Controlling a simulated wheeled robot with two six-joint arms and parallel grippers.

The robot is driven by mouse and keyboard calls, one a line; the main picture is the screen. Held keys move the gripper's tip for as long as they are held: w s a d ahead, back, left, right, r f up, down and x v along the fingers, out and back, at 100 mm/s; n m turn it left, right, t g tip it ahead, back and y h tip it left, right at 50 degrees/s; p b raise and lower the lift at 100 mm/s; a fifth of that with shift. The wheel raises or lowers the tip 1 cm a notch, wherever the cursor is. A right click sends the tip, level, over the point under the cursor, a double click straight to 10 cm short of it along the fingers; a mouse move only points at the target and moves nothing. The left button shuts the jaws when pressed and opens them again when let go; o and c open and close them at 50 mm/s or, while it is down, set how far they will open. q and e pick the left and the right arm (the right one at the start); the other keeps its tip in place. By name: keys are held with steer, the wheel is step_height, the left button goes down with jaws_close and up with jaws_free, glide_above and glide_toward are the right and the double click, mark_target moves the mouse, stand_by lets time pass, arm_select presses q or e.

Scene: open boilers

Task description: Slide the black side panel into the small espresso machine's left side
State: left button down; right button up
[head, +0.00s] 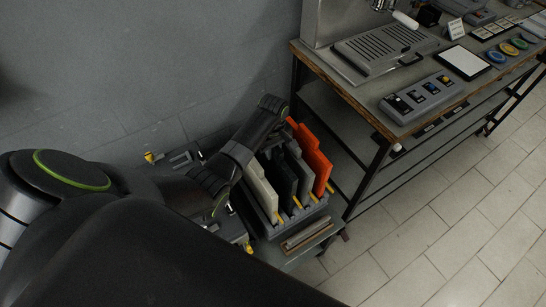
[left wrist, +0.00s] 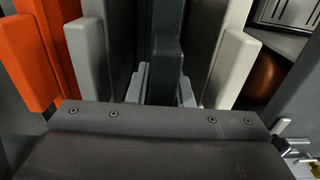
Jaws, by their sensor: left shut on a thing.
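Upright panels stand in a grey rack (head: 290,222) in the head view. The black side panel (head: 283,180) stands between a cream panel (head: 261,188) and a grey panel (head: 299,174). My left arm reaches over the rack's far left, and its fingertips are hidden there. In the left wrist view my left gripper (left wrist: 167,72) is shut at the dark panel, between the grey panel (left wrist: 88,58) and the cream panel (left wrist: 232,65). The grip itself is hard to make out. An espresso machine (head: 385,48) stands on the bench, its upper part cut off. My right gripper is out of view.
Orange panels (head: 317,158) stand at the rack's right end, close to the bench (head: 385,128). A grey box with knobs (head: 423,97) and a white tablet (head: 463,62) lie on the bench. The tiled floor on the right is clear. A wall stands behind.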

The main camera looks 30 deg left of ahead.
arm_select(q)
step_height(320, 180, up, 5)
steer(key=shift+r, duration=0.5)
steer(key=shift+r+p, duration=0.45)
steer(key=shift+r, duration=0.25)
step_height(320, 180, up, 4)
steer(key=p, duration=0.5)
steer(key=shift+f, duration=0.2)
